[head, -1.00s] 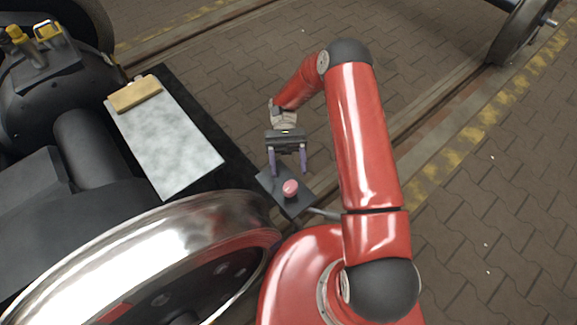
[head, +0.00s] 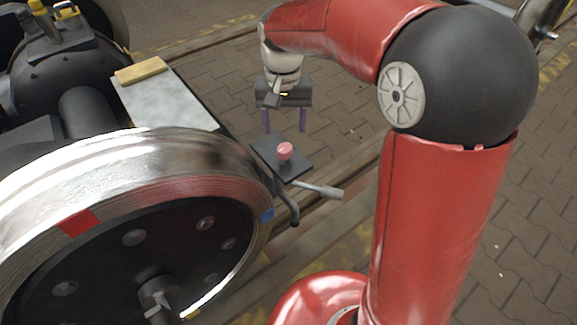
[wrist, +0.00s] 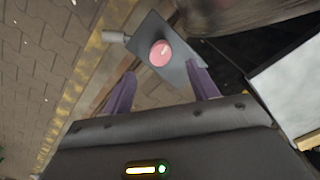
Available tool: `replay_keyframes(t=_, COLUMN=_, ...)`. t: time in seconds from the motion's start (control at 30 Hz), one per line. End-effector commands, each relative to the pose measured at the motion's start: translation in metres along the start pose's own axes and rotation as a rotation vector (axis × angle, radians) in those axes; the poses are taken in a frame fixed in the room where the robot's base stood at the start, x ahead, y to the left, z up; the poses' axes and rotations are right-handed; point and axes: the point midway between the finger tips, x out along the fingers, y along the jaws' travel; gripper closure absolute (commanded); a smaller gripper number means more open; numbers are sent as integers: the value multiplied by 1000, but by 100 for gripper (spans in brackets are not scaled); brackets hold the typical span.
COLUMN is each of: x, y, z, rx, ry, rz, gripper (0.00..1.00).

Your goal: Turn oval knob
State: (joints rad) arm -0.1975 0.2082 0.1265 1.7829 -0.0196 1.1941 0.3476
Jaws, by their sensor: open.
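The oval knob (head: 285,151) is pink and sits on a small dark square plate (head: 272,158) beside the large metal wheel. In the wrist view the knob (wrist: 161,53) shows a small pale mark on its top and lies ahead of the fingertips, roughly between them. My gripper (head: 285,129) has two purple fingers pointing down, spread apart and empty. In the head view it is above and behind the knob, not touching it. In the wrist view my gripper (wrist: 163,85) shows its fingers on either side, with the left fingertip clear of the plate.
A grey lever handle (head: 320,190) sticks out to the right below the plate. The large wheel (head: 150,165) stands close on the left. A pale metal-topped surface (head: 165,103) carries a tan block (head: 141,70). Brick paving (head: 345,130) lies open behind the plate.

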Motion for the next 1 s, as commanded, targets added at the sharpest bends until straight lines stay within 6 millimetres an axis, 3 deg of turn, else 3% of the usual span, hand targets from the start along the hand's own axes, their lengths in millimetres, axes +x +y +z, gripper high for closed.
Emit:
replay_keyframes(t=0.17, x=2, y=0, z=-2, rx=-3, ry=46, rz=-7, gripper=41)
replay_keyframes(t=0.6, x=65, y=-1, z=-4, rx=-3, ry=42, rz=-6, gripper=41)
replay_keyframes(t=1.0, x=72, y=-1, z=-4, rx=-3, ry=43, rz=-7, gripper=44)
